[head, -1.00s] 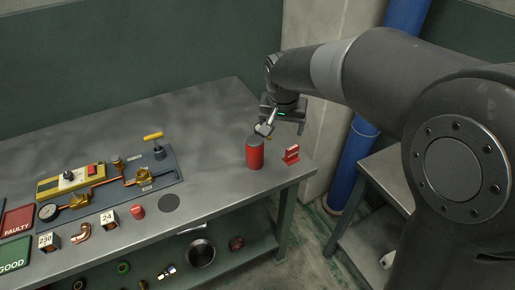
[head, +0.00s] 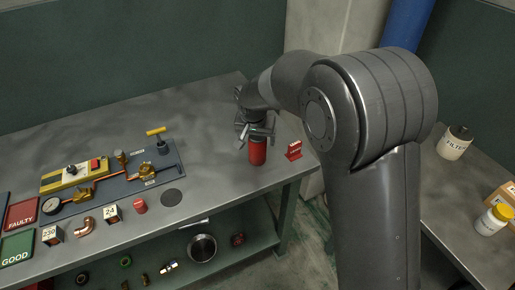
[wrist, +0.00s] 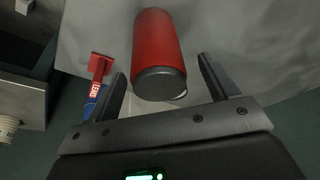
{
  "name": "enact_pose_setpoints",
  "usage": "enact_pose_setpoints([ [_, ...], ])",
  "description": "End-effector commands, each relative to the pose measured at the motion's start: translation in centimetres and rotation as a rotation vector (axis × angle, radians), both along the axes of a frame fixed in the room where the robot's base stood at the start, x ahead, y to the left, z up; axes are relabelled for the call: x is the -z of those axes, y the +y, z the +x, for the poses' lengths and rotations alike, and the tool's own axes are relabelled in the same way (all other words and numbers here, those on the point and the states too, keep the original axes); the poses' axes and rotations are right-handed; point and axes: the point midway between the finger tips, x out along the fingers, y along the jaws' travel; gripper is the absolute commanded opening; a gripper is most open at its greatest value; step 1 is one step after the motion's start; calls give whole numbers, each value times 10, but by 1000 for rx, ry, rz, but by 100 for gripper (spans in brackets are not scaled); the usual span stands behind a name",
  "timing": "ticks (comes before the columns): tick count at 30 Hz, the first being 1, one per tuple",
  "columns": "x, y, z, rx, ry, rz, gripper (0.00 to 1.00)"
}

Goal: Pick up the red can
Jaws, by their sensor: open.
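The red can (head: 257,153) stands upright near the right end of the grey workbench, its dark top partly hidden by my gripper in the head view. My gripper (head: 257,131) is at the upper part of the can. In the wrist view the can (wrist: 158,45) lies ahead of and between the two open fingers of my gripper (wrist: 163,82), with its dark grey end facing the palm. A gap shows between each finger and the can.
A small red stand with a label (head: 294,150) is just right of the can. A dark round disc (head: 172,197) lies to the left, near a panel with pipes and a gauge (head: 115,180). A second table at right holds a white filter canister (head: 455,143).

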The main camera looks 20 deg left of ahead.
Motion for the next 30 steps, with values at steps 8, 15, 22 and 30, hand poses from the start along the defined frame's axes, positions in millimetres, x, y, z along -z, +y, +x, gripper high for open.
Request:
enact_pose_setpoints([
  [8, 39, -1, 9, 1, 2, -2, 79],
  [15, 40, 0, 9, 0, 0, 0, 78],
  [22, 40, 0, 9, 0, 0, 0, 60],
  [30, 40, 0, 9, 0, 0, 0, 38],
])
